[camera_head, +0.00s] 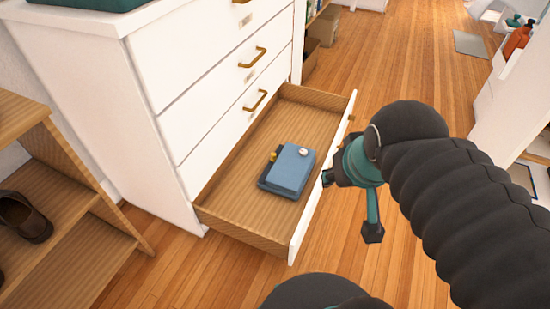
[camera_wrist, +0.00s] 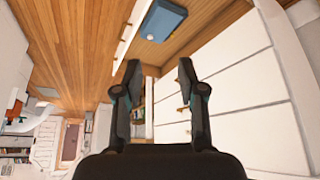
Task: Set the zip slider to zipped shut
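A blue pouch-like item (camera_head: 290,170) lies flat in the open bottom drawer (camera_head: 247,176). A small pale round piece (camera_head: 303,152) sits on its upper right corner, and a small yellow piece (camera_head: 272,156) shows at its left edge. I cannot tell which is the zip slider, or whether the zip is open. The pouch also shows at the top of the wrist view (camera_wrist: 167,19). My gripper (camera_head: 328,178) is just right of the drawer front, apart from the pouch. In the wrist view my gripper (camera_wrist: 159,72) has its two fingers spread, with nothing between them.
The white dresser (camera_head: 85,90) stands behind the drawer, its upper drawers shut. The open drawer's white front panel (camera_head: 318,190) stands between my gripper and the pouch. A wooden shelf (camera_head: 50,190) with brown shoes is at left.

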